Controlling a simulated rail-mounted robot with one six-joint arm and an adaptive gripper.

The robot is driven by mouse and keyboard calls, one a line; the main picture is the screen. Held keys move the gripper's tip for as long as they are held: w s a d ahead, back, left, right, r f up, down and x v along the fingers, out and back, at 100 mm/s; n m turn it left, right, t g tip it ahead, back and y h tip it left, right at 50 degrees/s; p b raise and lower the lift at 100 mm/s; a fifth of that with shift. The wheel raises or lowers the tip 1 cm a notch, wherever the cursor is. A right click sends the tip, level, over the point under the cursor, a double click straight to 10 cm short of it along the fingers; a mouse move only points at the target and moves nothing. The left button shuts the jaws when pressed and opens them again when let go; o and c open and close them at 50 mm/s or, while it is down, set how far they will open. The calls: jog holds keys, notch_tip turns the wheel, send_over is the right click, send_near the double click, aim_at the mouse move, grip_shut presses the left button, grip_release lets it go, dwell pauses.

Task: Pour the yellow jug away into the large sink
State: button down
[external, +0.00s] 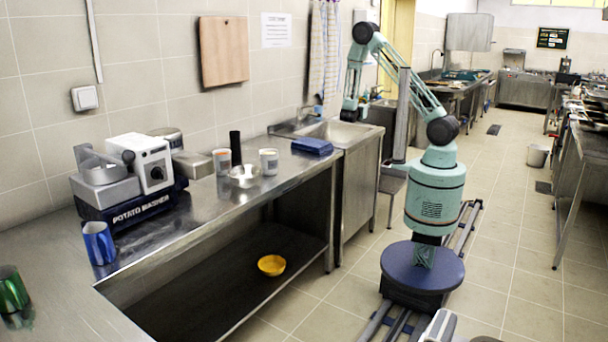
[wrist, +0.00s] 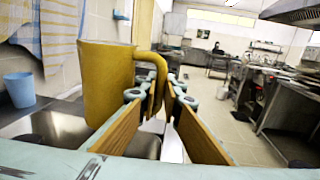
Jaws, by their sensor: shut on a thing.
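The yellow jug (wrist: 107,85) shows large in the wrist view, close to upright with its rim at the top. My gripper (wrist: 162,95) is shut on its handle, with one wood-coloured pad on each side. The inside of the jug is hidden, so I cannot tell what it holds. I cannot make out the jug there. Part of a sink basin (wrist: 60,128) shows below the jug in the wrist view.
A light blue cup (wrist: 20,89) stands by the wall behind the sink. A blue box (external: 312,146), white tubs (external: 269,161) and a potato washer (external: 130,180) stand on the counter. Towels (external: 323,50) hang on the wall.

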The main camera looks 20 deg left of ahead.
jog(key=shift+f+b, duration=0.6)
jog(key=shift+f, duration=0.35)
jog(key=shift+r+n+p, duration=0.4)
jog(key=shift+r+p, duration=0.3)
jog(key=shift+p, duration=0.25)
jog(key=shift+d+r+n+p, duration=0.15)
jog(key=shift+r+n+p, duration=0.55)
jog(key=shift+p, duration=0.8)
jog(key=shift+s+d+r+n+g+p, duration=0.1)
jog(key=shift+r+n+g+p, duration=0.15)
jog(key=shift+r+n+p, duration=0.95)
jog(key=shift+d+r+n+g+p, duration=0.15)
jog(key=shift+g+p, duration=0.1)
jog(key=shift+p, duration=1.8)
jog(key=shift+w+a+r+n+g+h+p, duration=0.2)
jog(key=shift+r+n+p, duration=0.3)
jog(key=shift+p, duration=0.9)
jog(key=shift+s+a+r+n+g+p, duration=0.1)
jog(key=shift+a+r+n+p, duration=0.15)
jog(key=shift+n+p, duration=0.75)
jog(key=shift+w+a+r+n+g+h+p, duration=0.1)
jog(key=shift+a+r+n+p, duration=0.25)
jog(key=shift+p, duration=1.4)
